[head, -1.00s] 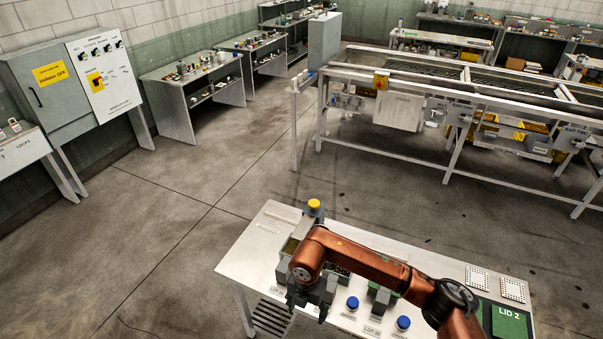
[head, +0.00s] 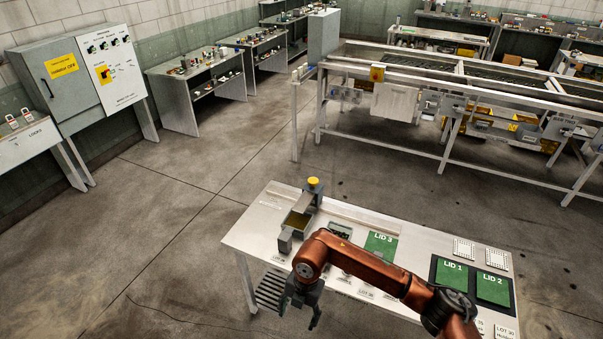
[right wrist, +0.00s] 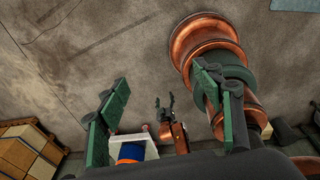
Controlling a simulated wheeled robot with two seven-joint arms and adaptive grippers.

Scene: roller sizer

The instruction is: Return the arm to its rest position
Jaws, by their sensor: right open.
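My right arm comes in from the right in the head view, over the front of the white table (head: 262,237). Its gripper (head: 301,312) hangs past the table's front edge, fingers apart and empty. In the right wrist view the same gripper (right wrist: 158,105) shows two green-padded fingers wide apart, with nothing held. A smaller dark gripper on a copper arm, which looks like my left gripper (right wrist: 165,100), shows between them in the distance, its fingers apart. The left arm is not in the head view.
The table holds a grey device with a yellow knob (head: 313,183), green LID 3 (head: 381,244), LID 1 (head: 455,272) and LID 2 (head: 492,288). My arm hides part of its front. A large roller machine (head: 405,102) stands behind. Floor to the left is clear.

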